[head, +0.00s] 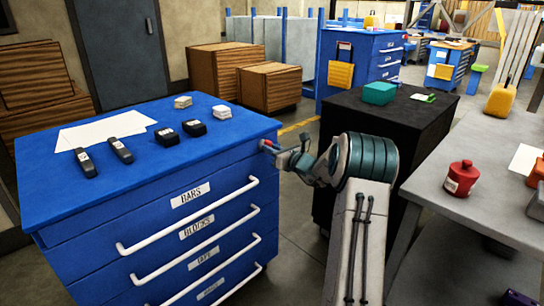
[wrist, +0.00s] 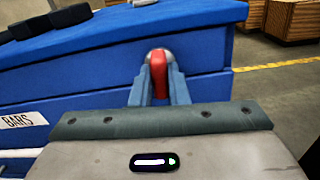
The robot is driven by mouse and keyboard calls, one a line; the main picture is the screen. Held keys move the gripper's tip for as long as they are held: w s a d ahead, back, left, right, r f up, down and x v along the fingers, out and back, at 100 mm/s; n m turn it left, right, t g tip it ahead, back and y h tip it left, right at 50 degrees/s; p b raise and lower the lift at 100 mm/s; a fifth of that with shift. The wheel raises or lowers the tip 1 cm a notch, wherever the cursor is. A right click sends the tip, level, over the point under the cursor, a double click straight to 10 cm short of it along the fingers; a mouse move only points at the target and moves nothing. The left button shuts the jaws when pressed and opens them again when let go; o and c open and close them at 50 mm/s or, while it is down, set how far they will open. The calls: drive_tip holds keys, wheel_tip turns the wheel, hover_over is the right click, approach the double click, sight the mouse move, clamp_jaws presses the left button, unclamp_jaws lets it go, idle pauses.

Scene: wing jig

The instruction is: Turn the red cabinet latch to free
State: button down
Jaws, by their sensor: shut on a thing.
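The red cabinet latch (wrist: 158,72) sits at the upper right corner of the blue cabinet's drawer front (wrist: 80,80). In the wrist view it stands upright in front of a round grey metal boss. My gripper (wrist: 159,90) is shut on the latch, with one grey finger on each side of it. In the head view my gripper (head: 276,147) meets the cabinet's right front corner, and only a small bit of red (head: 267,142) shows there. The latch's lower end is hidden by the fingers and wrist.
The blue cabinet top (head: 60,185) carries papers, dark bars and small blocks. White drawer handles (head: 190,220) stick out below the latch. A black cabinet (head: 400,108) stands behind my arm, and a grey table (head: 490,160) with a red canister (head: 461,178) is at right.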

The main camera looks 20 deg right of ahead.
drive_tip(key=shift+n+b, duration=0.45)
drive_tip(key=shift+n, duration=0.15)
drive_tip(key=c, duration=1.4)
unclamp_jaws()
drive_tip(key=p+v, duration=0.1)
drive_tip(key=v, duration=1.2)
drive_tip(key=shift+s+p, duration=0.35)
